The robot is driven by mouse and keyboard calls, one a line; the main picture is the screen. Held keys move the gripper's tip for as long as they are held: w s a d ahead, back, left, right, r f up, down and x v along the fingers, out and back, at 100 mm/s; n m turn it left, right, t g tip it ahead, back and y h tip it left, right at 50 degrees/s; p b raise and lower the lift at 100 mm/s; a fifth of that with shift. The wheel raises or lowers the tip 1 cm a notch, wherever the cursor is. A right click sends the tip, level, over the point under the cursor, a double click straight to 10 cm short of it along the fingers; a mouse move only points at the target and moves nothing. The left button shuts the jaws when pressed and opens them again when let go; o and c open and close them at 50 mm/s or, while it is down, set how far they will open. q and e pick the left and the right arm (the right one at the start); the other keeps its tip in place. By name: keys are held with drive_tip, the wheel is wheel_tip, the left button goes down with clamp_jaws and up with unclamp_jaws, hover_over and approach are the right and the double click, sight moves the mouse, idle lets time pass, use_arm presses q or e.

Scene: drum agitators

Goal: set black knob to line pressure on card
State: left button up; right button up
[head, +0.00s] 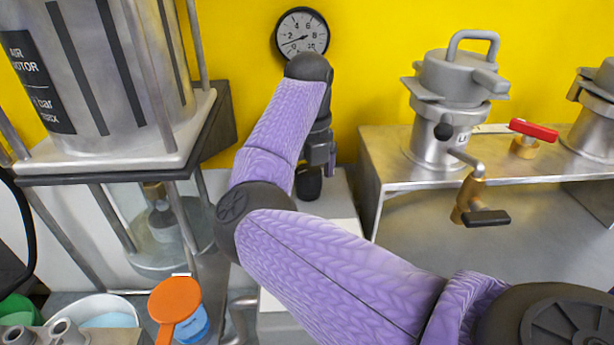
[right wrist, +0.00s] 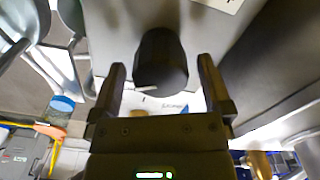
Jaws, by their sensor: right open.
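The black knob (head: 308,186) sits on a grey panel behind my right forearm in the head view, partly covered by my right gripper (head: 318,168). In the right wrist view the knob (right wrist: 162,60) stands between the two fingers of my right gripper (right wrist: 161,70), which are open with a gap on each side. A round dial gauge (head: 301,30) is on the yellow wall above; its needle points left, near the 2. A white sheet with blue print (right wrist: 178,104) lies beyond the knob in the wrist view; its text is unreadable. My left gripper is not in view.
A steel air motor (head: 100,70) on a framed stand is at left. A steel bench (head: 400,170) at right bears a lidded vessel (head: 455,90) and a red-handled valve (head: 533,130).

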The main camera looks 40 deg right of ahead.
drive_tip(key=shift+c, duration=0.5)
drive_tip(key=c, duration=1.1)
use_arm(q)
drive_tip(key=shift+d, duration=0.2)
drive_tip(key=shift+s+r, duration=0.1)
